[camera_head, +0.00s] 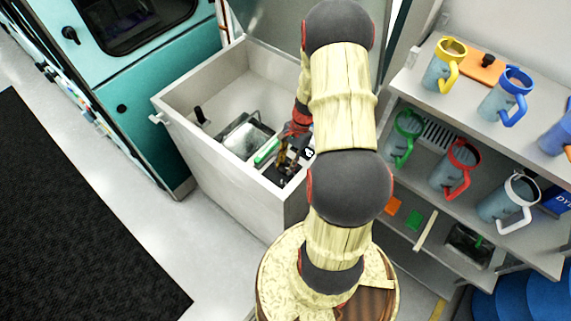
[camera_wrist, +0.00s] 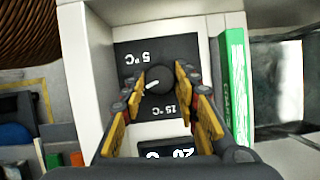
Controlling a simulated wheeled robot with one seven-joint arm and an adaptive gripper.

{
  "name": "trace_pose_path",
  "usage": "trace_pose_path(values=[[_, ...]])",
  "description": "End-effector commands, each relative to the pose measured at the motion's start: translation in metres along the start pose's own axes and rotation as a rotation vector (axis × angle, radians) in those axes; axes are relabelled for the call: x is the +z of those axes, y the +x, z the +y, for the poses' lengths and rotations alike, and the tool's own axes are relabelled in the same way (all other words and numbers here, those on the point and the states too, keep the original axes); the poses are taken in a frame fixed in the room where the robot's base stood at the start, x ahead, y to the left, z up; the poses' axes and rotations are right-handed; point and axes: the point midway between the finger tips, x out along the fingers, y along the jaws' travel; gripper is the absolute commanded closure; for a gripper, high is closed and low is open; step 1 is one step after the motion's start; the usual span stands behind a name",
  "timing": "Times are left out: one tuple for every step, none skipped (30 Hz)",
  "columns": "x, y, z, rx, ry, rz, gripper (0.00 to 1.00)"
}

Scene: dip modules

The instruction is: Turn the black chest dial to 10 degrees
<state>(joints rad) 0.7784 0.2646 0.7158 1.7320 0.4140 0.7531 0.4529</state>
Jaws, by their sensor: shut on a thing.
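The black chest dial (camera_wrist: 160,76) sits on a black plate (camera_wrist: 138,50) in the wrist view. Its white pointer points left and slightly down, between the upside-down "5°C" label above and the "15°C" label below. A small display (camera_wrist: 168,152) below the plate seems to read 20, partly hidden. My gripper (camera_wrist: 161,72) has its yellow-padded fingers on both sides of the dial, shut on it. In the head view my gripper (camera_head: 291,153) reaches into the open white chest (camera_head: 190,145), where my arm hides the dial.
A green-edged box (camera_wrist: 234,85) stands right of the dial plate, with a metal tray (camera_wrist: 282,90) beyond it. In the head view, shelves (camera_head: 415,93) with several coloured-handle mugs stand to the right. A teal cabinet (camera_head: 150,95) is at left, with clear floor in front.

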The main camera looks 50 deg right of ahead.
Motion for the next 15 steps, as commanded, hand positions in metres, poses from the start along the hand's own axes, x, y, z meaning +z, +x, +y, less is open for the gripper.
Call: trace_pose_path(values=[[-0.0001, 0.0001, -0.0003, 0.0, 0.0, 0.0, 0.95], [-0.0001, 0.0001, -0.0003, 0.0, 0.0, 0.0, 0.95], [-0.0001, 0.0001, -0.0003, 0.0, 0.0, 0.0, 0.95], [-0.0001, 0.0001, -0.0003, 0.0, -0.001, 0.0, 0.95], [-0.0001, 0.0001, -0.0002, 0.0, -0.001, 0.0, 0.95], [-0.0001, 0.0001, -0.0002, 0.0, -0.001, 0.0, 0.67], [-0.0001, 0.0001, -0.0003, 0.0, -0.001, 0.0, 0.65], [-0.0001, 0.0001, -0.0003, 0.0, -0.001, 0.0, 0.64], [0.0, 0.0001, -0.0002, 0.0, -0.001, 0.0, 0.61], [0.0, 0.0001, -0.0002, 0.0, -0.001, 0.0, 0.6], [0.0, 0.0001, -0.0002, 0.0, -0.001, 0.0, 0.58], [0.0, 0.0, -0.0002, 0.0, -0.001, 0.0, 0.56], [0.0, 0.0001, -0.0001, 0.0, -0.001, 0.0, 0.54], [0.0, 0.0, -0.0001, 0.0, -0.001, 0.0, 0.52], [0.0, 0.0, -0.0001, 0.0, -0.001, 0.0, 0.51]])
